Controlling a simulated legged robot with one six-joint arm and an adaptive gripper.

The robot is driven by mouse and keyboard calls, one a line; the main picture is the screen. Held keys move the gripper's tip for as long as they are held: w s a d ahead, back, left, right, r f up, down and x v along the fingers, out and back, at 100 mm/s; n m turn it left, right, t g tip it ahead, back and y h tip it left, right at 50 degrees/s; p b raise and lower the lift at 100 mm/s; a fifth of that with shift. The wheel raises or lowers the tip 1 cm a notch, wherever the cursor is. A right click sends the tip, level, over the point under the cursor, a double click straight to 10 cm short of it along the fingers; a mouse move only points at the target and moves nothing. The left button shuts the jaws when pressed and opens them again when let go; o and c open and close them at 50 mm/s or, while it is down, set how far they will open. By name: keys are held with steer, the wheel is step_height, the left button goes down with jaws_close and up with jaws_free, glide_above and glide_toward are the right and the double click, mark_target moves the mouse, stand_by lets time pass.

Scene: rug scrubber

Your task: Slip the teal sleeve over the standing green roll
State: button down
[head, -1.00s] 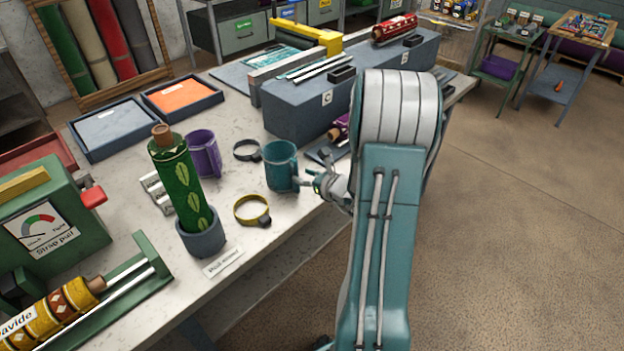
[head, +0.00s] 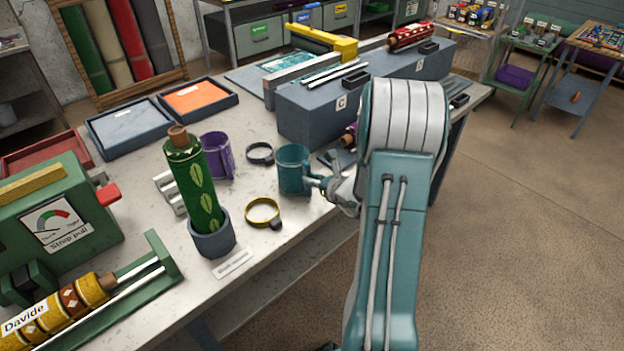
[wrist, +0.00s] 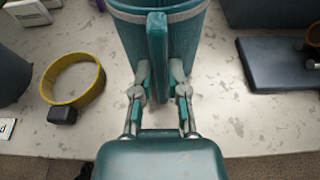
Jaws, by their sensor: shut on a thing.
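The teal sleeve (head: 293,168) is a hollow upright cylinder with a side handle, at the middle of the bench in the head view. My gripper (head: 325,188) is at its right side. In the wrist view, my gripper (wrist: 159,88) is shut on the handle of the teal sleeve (wrist: 190,40), one finger on each side. I cannot tell whether the sleeve's base touches the bench. The green roll (head: 192,185) with pale leaf marks stands in a grey cup (head: 213,240), to the left of the sleeve, leaning slightly. Its lower end is hidden in the cup.
A yellow ring clamp (head: 263,212) lies between the roll and the sleeve. A dark ring clamp (head: 260,153) and a purple sleeve (head: 216,155) are behind. A grey block marked C (head: 315,115) stands behind the teal sleeve. A green strap device (head: 60,220) stands at left.

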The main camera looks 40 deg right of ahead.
mark_target(307, 164)
steer(key=shift+r, duration=2.35)
steer(key=shift+s, duration=0.1)
